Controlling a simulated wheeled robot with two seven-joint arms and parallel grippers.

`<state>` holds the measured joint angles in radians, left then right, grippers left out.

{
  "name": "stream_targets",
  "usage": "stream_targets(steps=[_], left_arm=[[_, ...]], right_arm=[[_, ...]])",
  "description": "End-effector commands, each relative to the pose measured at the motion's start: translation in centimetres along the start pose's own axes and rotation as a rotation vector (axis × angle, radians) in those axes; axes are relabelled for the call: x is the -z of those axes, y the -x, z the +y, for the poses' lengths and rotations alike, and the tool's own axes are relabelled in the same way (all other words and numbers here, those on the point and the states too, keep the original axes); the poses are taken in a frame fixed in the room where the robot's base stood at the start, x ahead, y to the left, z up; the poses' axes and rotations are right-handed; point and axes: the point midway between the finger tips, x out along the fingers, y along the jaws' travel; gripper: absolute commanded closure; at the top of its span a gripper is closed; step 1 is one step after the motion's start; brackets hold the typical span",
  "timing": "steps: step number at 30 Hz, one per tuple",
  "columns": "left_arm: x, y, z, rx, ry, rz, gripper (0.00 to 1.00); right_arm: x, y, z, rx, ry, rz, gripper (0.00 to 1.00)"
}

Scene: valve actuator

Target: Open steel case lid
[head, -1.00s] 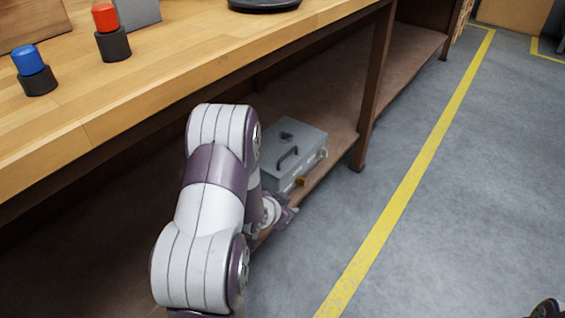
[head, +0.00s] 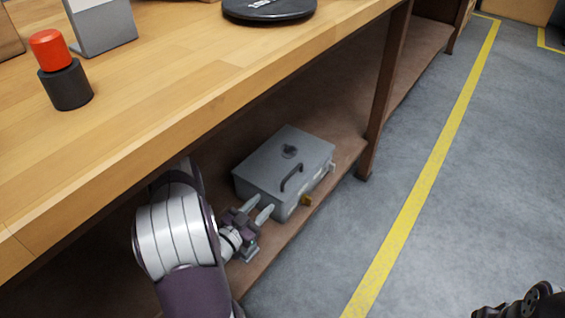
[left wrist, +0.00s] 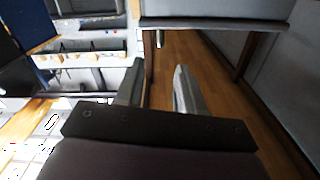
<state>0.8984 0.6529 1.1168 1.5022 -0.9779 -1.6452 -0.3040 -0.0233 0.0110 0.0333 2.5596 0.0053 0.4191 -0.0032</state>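The grey steel case (head: 262,189) sits on the brown lower shelf under the bench in the head view. Its lid (head: 300,155) is down, with a dark handle and a small round dark fitting on top. A brass-coloured piece (head: 307,200) is at its front lower edge. My left gripper (head: 263,208) is open at the case's near left corner. Its two silver fingers are apart with nothing seen between them; whether they touch the case is unclear. The left wrist view also shows the open fingers (left wrist: 158,88). A dark part of my right arm shows at bottom right; its fingers cannot be made out.
The wooden bench top (head: 160,105) overhangs the shelf above my left arm. A bench leg (head: 388,95) stands just right of the case. On the bench are a red-and-black cylinder (head: 66,82) and a black disc (head: 268,10). The grey floor (head: 480,170) is clear.

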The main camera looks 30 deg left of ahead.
Motion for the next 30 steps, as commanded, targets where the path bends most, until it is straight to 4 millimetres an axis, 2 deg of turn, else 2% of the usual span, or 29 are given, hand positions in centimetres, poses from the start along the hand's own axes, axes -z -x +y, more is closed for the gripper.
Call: stream_targets(steps=[5,12,18,24,30], left_arm=[[-0.4,-2.3,0.2,-0.005,-0.003,0.002,0.62],[-0.6,-7.5,0.2,-0.004,-0.003,0.002,0.62],[-0.4,-10.9,0.1,-0.002,-0.002,0.002,0.62],[-0.1,-12.4,0.1,-0.001,0.0,-0.001,0.62],[0.0,-12.6,0.0,0.0,0.0,-0.001,0.62]], right_arm=[[-0.2,-1.5,0.0,0.0,0.0,-0.001,0.52],[-0.5,-4.2,0.0,0.0,0.0,-0.001,0.52],[-0.7,-5.8,0.0,0.0,0.0,0.0,0.52],[-0.8,-6.3,0.0,0.0,0.0,0.0,0.52],[-0.8,-6.3,0.0,0.0,0.0,0.0,0.52]])
